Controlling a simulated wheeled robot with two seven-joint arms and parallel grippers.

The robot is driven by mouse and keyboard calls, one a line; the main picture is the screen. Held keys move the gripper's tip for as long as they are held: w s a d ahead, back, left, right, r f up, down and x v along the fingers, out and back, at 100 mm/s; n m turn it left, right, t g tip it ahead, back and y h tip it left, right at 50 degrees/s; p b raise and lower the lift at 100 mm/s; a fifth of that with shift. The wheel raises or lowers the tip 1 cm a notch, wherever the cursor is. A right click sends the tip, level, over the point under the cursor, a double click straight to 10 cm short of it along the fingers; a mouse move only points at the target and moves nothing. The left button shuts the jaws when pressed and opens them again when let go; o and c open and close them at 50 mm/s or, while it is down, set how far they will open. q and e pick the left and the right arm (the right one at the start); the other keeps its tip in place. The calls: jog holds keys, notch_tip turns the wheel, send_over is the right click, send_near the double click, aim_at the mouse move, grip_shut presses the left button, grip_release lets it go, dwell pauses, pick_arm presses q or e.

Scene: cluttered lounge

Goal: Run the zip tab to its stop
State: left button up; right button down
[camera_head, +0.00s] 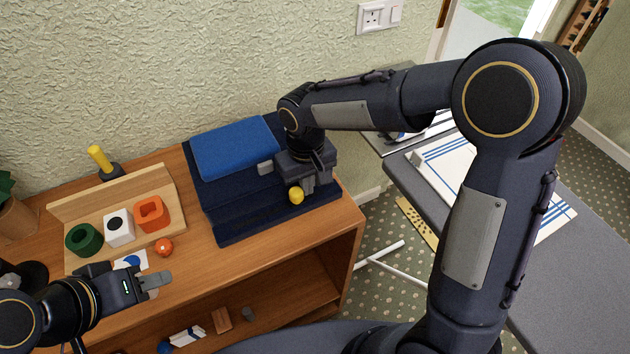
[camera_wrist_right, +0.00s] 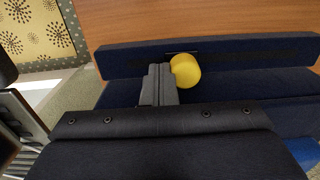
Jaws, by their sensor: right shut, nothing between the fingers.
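A navy fabric piece (camera_head: 240,228) with a blue padded panel (camera_head: 235,147) lies on the wooden cabinet top. A yellow rounded knob (camera_head: 296,196), seemingly the zip tab, sits near its right part. It also shows in the right wrist view (camera_wrist_right: 186,69), by a dark slot along a raised navy strip (camera_wrist_right: 240,46). My right gripper (camera_head: 309,184) is shut and empty. Its fingers, seen in the right wrist view (camera_wrist_right: 159,84), are right beside the knob, not around it; I cannot tell whether they touch. My left gripper (camera_head: 158,284) is over the cabinet's front left; its opening is unclear.
A wooden rack (camera_head: 175,195) holds green, white and orange blocks, with a small orange ball (camera_head: 164,247) in front. A yellow-handled tool (camera_head: 98,158) stands behind. A grey table (camera_head: 560,270) is at the right. The cabinet's right edge is close to the fabric piece.

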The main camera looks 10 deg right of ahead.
jog(key=shift+s+a, duration=0.55)
jog(key=shift+a, duration=1.45)
jog(key=shift+s+a, duration=0.55)
jog(key=shift+a, duration=1.45)
jog(key=shift+s+a, duration=0.55)
jog(key=shift+a, duration=1.45)
jog(key=shift+d, duration=0.15)
jog(key=shift+w+d, duration=0.2)
jog(key=shift+d, duration=0.4)
notch_tip(320, 180, up, 7)
jog(key=p, duration=0.5)
jog(key=shift+p, duration=0.4)
